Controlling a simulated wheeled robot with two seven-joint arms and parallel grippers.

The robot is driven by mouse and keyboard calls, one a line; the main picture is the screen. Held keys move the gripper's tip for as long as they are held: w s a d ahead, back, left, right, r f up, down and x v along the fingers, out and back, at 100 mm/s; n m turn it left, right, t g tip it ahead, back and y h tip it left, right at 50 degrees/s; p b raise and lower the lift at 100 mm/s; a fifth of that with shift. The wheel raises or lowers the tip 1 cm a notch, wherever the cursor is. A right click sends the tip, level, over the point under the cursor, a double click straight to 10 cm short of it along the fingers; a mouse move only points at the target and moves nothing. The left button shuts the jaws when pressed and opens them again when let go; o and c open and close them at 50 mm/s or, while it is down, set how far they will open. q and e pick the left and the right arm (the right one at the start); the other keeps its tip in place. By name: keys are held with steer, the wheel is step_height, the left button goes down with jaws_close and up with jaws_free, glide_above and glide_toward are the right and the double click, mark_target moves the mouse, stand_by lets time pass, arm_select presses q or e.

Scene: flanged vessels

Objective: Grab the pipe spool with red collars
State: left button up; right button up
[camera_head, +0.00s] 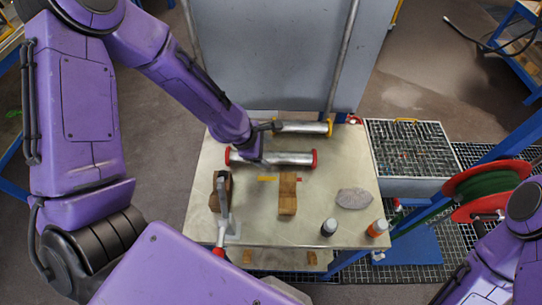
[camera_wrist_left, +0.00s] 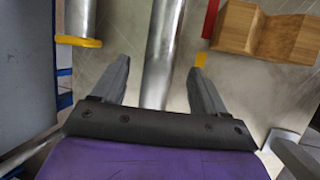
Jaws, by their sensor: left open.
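The pipe spool with red collars (camera_head: 288,158) is a silver tube lying across the metal table. A red collar shows at each end in the head view. My left gripper (camera_head: 257,143) is over its left part, open. In the left wrist view the bare tube (camera_wrist_left: 160,50) runs between the two spread, apart fingers (camera_wrist_left: 158,75); its collars are outside that view. Whether the fingers reach down around the tube I cannot tell. A second spool with yellow collars (camera_head: 303,128) lies just behind. My right gripper is out of view.
A wooden V-block (camera_head: 287,195) and another wooden block with a grey tool stand in front of the spool. A grey stone (camera_head: 354,198) and two small bottles sit at right. A grey panel (camera_head: 285,50) rises behind the table.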

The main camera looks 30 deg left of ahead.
mark_target(268, 155)
arm_select(q)
steer(key=x, duration=0.4)
steer(key=shift+a+f, duration=0.2)
steer(key=shift+f, duration=0.15)
steer(key=shift+s, duration=0.1)
jaws_close()
steer(key=shift+r, duration=0.15)
